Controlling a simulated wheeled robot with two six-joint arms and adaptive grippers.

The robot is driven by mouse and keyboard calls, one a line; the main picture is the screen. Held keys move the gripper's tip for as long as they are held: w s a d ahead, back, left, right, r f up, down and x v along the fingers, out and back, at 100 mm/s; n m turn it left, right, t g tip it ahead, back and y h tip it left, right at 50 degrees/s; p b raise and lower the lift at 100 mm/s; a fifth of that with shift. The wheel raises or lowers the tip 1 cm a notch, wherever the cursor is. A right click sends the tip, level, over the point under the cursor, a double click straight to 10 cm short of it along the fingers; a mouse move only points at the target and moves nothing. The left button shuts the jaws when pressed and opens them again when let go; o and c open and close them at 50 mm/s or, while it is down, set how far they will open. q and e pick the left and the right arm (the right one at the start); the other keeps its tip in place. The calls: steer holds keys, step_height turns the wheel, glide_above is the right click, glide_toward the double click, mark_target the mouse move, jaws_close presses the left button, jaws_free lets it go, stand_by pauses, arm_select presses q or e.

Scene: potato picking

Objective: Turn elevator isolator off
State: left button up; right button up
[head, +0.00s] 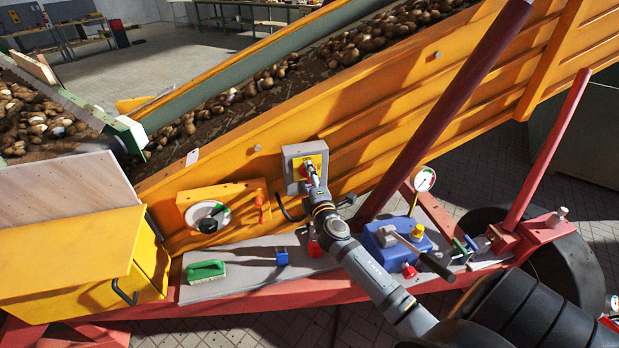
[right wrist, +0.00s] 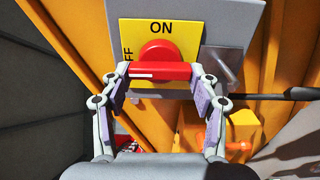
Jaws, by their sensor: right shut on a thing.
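The elevator isolator is a grey box (head: 293,153) with a yellow plate (right wrist: 193,36) on the side of the orange conveyor. Its red handle (right wrist: 160,71) lies level across the plate in the right wrist view. ON is at the top. My right gripper (head: 310,172) is shut on the handle, with a finger at each end; these fingers show in the right wrist view (right wrist: 160,78). My left gripper is not in view.
On the grey shelf below lie a green brush (head: 206,271), a blue padlock (head: 281,257) and a red padlock (head: 314,247). A blue unit with a lever (head: 385,236) stands right of my arm. A dark red post (head: 450,100) rises close by. A yellow cabinet (head: 65,255) is at left.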

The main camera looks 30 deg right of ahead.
steer(key=o, duration=1.1)
steer(key=shift+o, duration=0.2)
steer(key=v, duration=1.2)
